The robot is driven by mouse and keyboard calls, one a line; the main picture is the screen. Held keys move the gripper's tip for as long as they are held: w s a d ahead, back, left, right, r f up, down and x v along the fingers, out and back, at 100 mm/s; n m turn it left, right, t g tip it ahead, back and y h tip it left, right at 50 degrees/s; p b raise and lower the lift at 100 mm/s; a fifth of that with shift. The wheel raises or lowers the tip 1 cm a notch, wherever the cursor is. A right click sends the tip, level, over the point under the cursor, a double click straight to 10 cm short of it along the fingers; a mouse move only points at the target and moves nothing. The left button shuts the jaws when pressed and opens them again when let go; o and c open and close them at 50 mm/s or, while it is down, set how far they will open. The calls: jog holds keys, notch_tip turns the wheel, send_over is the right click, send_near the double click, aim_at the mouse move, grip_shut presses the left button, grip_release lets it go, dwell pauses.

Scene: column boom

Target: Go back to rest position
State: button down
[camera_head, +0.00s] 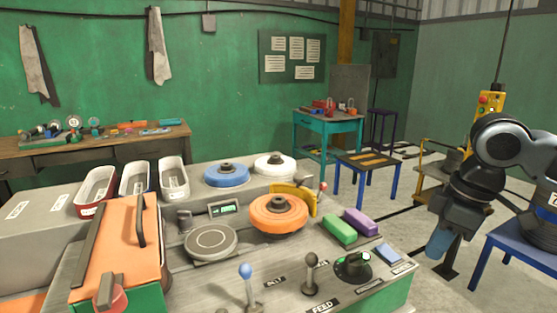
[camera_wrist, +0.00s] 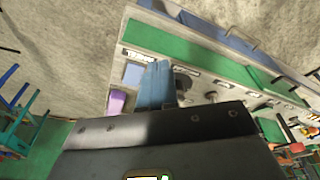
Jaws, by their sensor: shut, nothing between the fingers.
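My gripper (camera_head: 437,245) hangs at the right in the head view, its blue fingers pointing down, to the right of the control bench (camera_head: 400,292) and clear of it. In the wrist view my gripper (camera_wrist: 156,84) shows its blue fingers together with nothing between them. Part of the fingers is hidden behind the dark housing in that view.
The bench holds an orange spool (camera_head: 278,212), a green block (camera_head: 340,231), a purple block (camera_head: 360,222), a blue-knobbed lever (camera_head: 246,271) and an orange-lidded box (camera_head: 122,240). A blue stool (camera_head: 515,237) stands close right of my gripper. A yellow pendant (camera_head: 490,103) hangs behind my arm.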

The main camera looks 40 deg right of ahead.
jog(key=w+a+r+n+t+y, duration=0.1)
jog(key=w+a+r+t+y, duration=0.15)
jog(key=w+a, duration=0.5)
jog(key=w+a+r+t+y, duration=0.1)
jog(key=w+a+r+t, duration=0.25)
jog(key=w+a, duration=0.35)
jog(key=w+a+r+m+t+y, duration=0.1)
jog(key=w+a+r+m+t, duration=0.25)
jog(key=a+t, duration=0.2)
jog(key=w+a+r+m+t+y, duration=0.1)
jog(key=w+a+r+m+t, duration=0.15)
jog(key=w+a+t, duration=0.35)
jog(key=s+a+f+m+g+h, duration=0.1)
jog(key=s+a+f+m+h, duration=0.25)
jog(key=s+f, duration=0.5)
jog(key=s+a+f+m+g+h, duration=0.2)
jog(key=s+a+f+m+h, duration=0.15)
jog(key=s+f, duration=0.55)
jog(key=s+d+f+n+g, duration=0.1)
jog(key=s+n, duration=0.3)
jog(key=s, duration=0.7)
jog(key=s+d+f+n+g, duration=0.1)
jog(key=s+d+f+n, duration=0.1)
jog(key=s, duration=1)
jog(key=shift+d+f+n+y, duration=0.25)
jog(key=shift+d+n+y, duration=0.3)
jog(key=shift+n, duration=0.45)
